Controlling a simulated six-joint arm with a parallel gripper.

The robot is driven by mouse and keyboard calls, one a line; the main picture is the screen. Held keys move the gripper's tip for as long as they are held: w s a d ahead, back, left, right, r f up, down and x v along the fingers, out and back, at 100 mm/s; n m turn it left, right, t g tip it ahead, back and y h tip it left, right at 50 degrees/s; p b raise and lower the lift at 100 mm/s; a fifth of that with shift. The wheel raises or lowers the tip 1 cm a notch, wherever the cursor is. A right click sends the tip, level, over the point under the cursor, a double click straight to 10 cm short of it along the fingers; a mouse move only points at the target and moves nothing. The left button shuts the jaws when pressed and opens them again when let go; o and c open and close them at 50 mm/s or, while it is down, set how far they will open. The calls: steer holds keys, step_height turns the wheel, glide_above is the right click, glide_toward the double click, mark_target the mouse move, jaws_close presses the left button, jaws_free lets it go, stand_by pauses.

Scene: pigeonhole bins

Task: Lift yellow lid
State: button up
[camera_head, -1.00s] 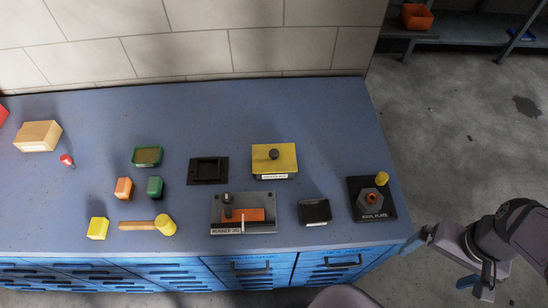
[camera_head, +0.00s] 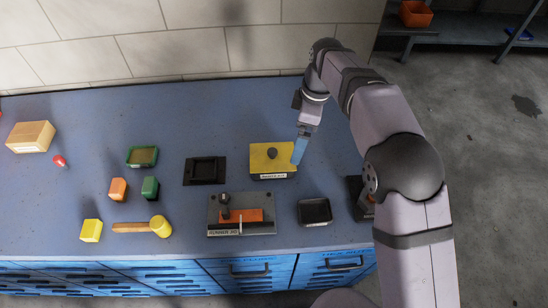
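The yellow lid (camera_head: 262,162) is a flat yellow top with a dark round knob (camera_head: 272,153) in its middle. It sits on a box with a white label (camera_head: 273,176) on its front, toward the back right of the blue bench. My gripper (camera_head: 299,150) is just right of the lid, its blue finger pointing down close to the lid's right edge. I cannot tell whether it touches the lid. Only one finger shows clearly, so the opening between the fingers is hidden. The knob is clear of the gripper.
A black square tray (camera_head: 187,172) lies left of the lid. A grey fixture (camera_head: 213,218) with an orange block and a small black tray (camera_head: 315,212) stand in front. My arm partly covers a dark plate (camera_head: 357,190) at right. A mallet (camera_head: 160,227) and several blocks lie left.

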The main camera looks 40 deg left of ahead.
mark_target(272, 151)
steer(key=s+a+n, duration=0.1)
steer(key=a, duration=0.1)
steer(key=s+a+f+n, duration=0.1)
steer(key=s, duration=0.1)
steer(key=s+a+n, duration=0.1)
steer(key=a, duration=0.1)
steer(key=shift+s+a+f, duration=0.15)
steer(key=shift+s+a, duration=0.1)
steer(key=shift+a, duration=0.1)
steer(key=shift+a+f+p, duration=0.15)
steer(key=shift+f+p, duration=0.55)
steer(key=shift+f, duration=1.15)
steer(key=shift+a+f+p, duration=0.1)
steer(key=shift+f+p, duration=0.55)
steer(key=shift+f, duration=1.15)
steer(key=c, duration=1)
steer(key=shift+r, duration=0.1)
step_height(272, 151, up, 10)
steer(key=shift+f+b, duration=0.1)
steer(key=shift+b, duration=1)
